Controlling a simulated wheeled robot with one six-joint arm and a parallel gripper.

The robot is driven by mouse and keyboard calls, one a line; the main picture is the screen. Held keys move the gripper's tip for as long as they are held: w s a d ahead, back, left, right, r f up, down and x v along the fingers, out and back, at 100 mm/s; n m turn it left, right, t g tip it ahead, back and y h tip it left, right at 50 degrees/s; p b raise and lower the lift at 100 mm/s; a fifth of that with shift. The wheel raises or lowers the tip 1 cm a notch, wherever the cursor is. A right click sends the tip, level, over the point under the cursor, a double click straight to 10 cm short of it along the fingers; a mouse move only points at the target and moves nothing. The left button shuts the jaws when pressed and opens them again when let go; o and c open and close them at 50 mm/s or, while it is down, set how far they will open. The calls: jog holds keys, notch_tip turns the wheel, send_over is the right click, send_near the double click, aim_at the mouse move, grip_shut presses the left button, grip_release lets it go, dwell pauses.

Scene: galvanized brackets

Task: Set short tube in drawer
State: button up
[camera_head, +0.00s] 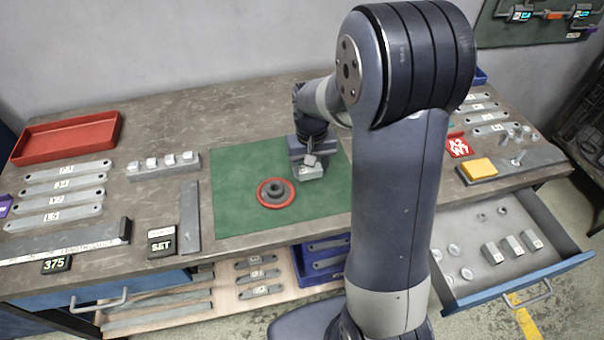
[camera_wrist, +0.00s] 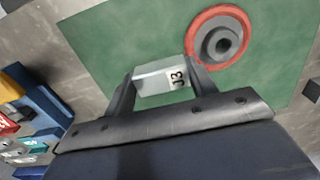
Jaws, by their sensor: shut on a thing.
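A short tube (camera_wrist: 155,80), a light grey rectangular piece with a dark-on-white label, is between the two fingers of my gripper (camera_wrist: 160,88). In the head view the tube (camera_head: 309,174) is at the lower end of my gripper (camera_head: 306,160), over the right part of the green mat. I cannot tell whether it touches the mat. The drawer (camera_head: 466,290) stands open at the lower right, with a blue front and a grey inside. Several short grey tubes (camera_head: 512,246) and round metal pieces lie in it.
A red-rimmed round part (camera_head: 276,193) sits on the green mat (camera_head: 240,215), left of my gripper. My arm stands between the mat and the drawer in the head view. A yellow block (camera_head: 478,167) lies on the bench above the drawer. The drawer's middle has bare floor.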

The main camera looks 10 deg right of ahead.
aim_at(310, 177)
jog(key=shift+f, duration=2.8)
jog(key=shift+f, duration=0.15)
jog(key=o, duration=1.1)
